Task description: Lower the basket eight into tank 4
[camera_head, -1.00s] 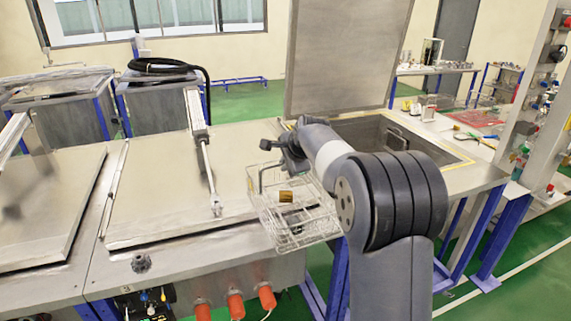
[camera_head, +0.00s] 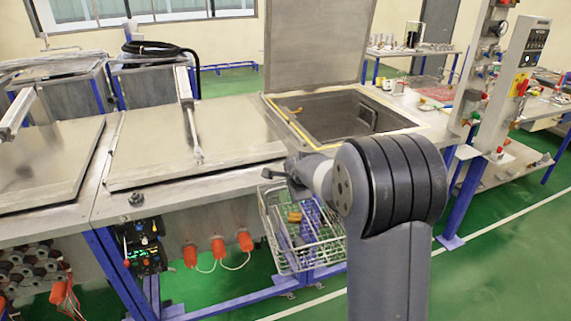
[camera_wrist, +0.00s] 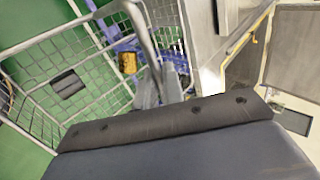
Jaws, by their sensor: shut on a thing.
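A wire basket (camera_head: 297,250) hangs from my gripper (camera_head: 296,178) in front of the tank bench, its body below the bench top's front edge. My gripper is shut on the basket's handle; the arm partly hides the grip. In the wrist view the basket (camera_wrist: 60,62) fills the upper left, with its handle bar (camera_wrist: 143,35) running down to my gripper (camera_wrist: 160,90). A small yellow-brown tag (camera_head: 295,217) shows on the basket. The open tank (camera_head: 330,118), with its lid (camera_head: 318,45) raised upright behind it, is beyond my gripper. No tank number is readable.
Closed lids (camera_head: 190,140) with pneumatic cylinders cover the bench to the left. Orange connectors (camera_head: 245,241) stick out of the bench front beside the basket. A post with a control panel (camera_head: 530,45) stands at the right. Green floor is clear at the right front.

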